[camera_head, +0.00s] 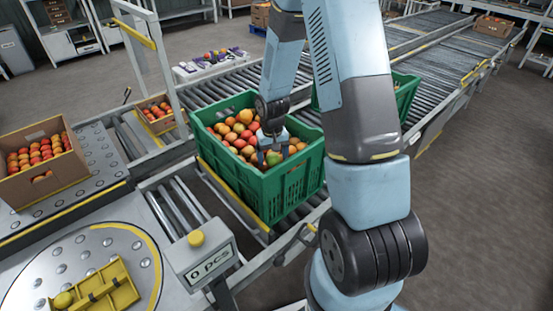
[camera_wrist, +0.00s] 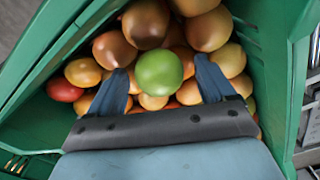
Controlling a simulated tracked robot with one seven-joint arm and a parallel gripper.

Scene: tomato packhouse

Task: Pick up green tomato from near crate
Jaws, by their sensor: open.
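The green tomato (camera_wrist: 160,72) lies on top of the pile in the near green crate (camera_wrist: 270,60), among orange, red and brownish tomatoes. In the wrist view my gripper (camera_wrist: 165,78) is open, with one finger on each side of the green tomato. I cannot tell whether the fingers touch it. In the head view my gripper (camera_head: 272,155) reaches down into the near crate (camera_head: 262,192), and the green tomato (camera_head: 274,158) shows partly beside the fingers.
A second green crate (camera_head: 405,92) stands behind my arm on the roller conveyor (camera_head: 225,82). A cardboard box of tomatoes (camera_head: 72,182) stands at left, a smaller box (camera_head: 158,129) behind it.

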